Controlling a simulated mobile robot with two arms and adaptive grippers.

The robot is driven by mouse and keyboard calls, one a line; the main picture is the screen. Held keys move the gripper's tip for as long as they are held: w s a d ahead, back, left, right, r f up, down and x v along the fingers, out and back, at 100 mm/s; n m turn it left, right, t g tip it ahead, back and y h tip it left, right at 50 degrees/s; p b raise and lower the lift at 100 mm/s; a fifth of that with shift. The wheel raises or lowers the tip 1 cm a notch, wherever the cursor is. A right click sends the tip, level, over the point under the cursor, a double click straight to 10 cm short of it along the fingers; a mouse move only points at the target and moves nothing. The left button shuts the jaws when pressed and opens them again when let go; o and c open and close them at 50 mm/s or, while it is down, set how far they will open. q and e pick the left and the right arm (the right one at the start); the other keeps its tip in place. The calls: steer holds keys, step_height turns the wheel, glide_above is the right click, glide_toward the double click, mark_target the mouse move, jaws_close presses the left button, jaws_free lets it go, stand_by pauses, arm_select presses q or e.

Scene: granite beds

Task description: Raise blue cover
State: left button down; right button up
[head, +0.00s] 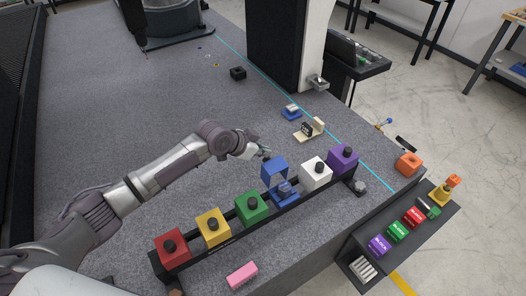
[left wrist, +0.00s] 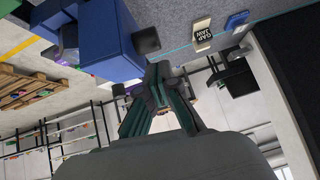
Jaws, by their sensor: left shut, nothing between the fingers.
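The blue cover (head: 273,170) stands tipped up on edge at the back of its blue box (head: 285,190), whose inside shows. In the left wrist view the blue cover (left wrist: 118,35) is large at the upper left, with its dark knob (left wrist: 146,40) pointing right. My left gripper (head: 265,153) is just behind the raised cover, close to the knob. In the wrist view its fingers (left wrist: 158,75) are together and hold nothing, with the tips just below the knob. I cannot tell whether they touch it.
Red (head: 172,248), yellow (head: 212,227), green (head: 251,208), white (head: 316,173) and purple (head: 343,158) knobbed boxes share the black rack. A pink block (head: 242,275) lies in front. A wooden holder (head: 310,130) is behind.

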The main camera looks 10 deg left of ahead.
arm_select(q)
steer(key=shift+a+f, duration=0.1)
steer(key=shift+f, duration=0.75)
arm_select(e)
steer(key=shift+a+r, duration=0.25)
steer(key=shift+a, duration=0.3)
steer(key=shift+d, duration=0.1)
arm_select(q)
steer(key=w+a+f+b, duration=0.1)
steer(key=w+f+b, duration=0.1)
steer(key=b, duration=0.1)
steer(key=shift+a+f, duration=0.1)
steer(key=shift+a, duration=0.3)
arm_select(e)
steer(key=f, duration=0.3)
steer(key=shift+w+d+f, duration=0.15)
steer(key=shift+d+f, duration=0.1)
steer(key=shift+d, duration=0.1)
arm_select(q)
steer(key=shift+r, duration=0.2)
arm_select(e)
steer(key=shift+r, duration=0.15)
